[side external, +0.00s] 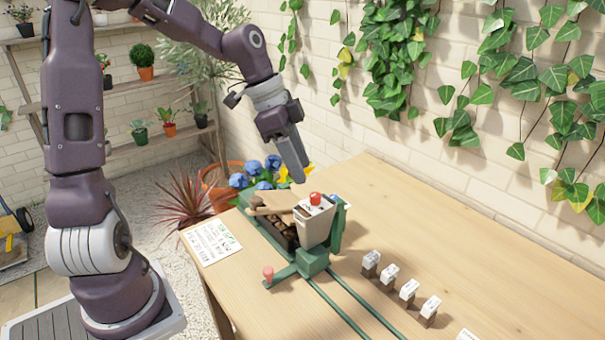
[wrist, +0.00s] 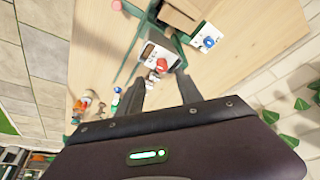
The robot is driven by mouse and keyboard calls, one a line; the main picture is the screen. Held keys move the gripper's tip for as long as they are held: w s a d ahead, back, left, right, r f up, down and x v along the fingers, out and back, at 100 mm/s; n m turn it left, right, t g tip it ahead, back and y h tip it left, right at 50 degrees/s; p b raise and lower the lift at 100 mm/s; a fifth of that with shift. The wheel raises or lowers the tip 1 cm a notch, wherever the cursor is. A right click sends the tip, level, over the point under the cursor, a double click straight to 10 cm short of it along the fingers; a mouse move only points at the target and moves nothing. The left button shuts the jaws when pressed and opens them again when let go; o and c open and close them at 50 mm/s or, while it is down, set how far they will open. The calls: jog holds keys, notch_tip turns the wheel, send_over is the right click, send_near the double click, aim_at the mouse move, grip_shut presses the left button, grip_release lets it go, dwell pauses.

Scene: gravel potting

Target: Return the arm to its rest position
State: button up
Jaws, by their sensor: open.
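My gripper (side external: 293,170) hangs in the air above the back of the wooden table (side external: 470,240), its fingers pointing down. In the wrist view my gripper (wrist: 163,92) shows two dark fingers spread apart with nothing held between them. A green fixture (side external: 312,262) with a pale hopper-like container (side external: 316,224) stands on the table just below and to the right of the fingertips. A red knob (side external: 315,198) tops the container. My fingers appear clear of it in the side view.
Two green rails (side external: 345,312) run forward from the fixture. Several small blocks with white labels (side external: 389,272) stand in a row at right. A printed sheet (side external: 212,241) lies at the table's left corner. Blue flowers (side external: 262,172) and a brick wall stand behind.

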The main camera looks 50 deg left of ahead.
jog(key=s+d+r+n+t+y, duration=0.1)
jog(key=s+d+r+n, duration=0.1)
jog(key=s, duration=0.5)
jog(key=s+d+r+n+y, duration=0.1)
jog(key=s+d+r+n, duration=0.1)
jog(key=s+n, duration=0.2)
jog(key=s+d+r+n+t+y, duration=0.1)
jog(key=s+d+r+n, duration=0.1)
jog(key=s, duration=0.9)
jog(key=shift+d+n+t, duration=0.3)
jog(key=shift+d+n, duration=0.2)
jog(key=shift+d, duration=0.1)
jog(key=shift+w, duration=0.1)
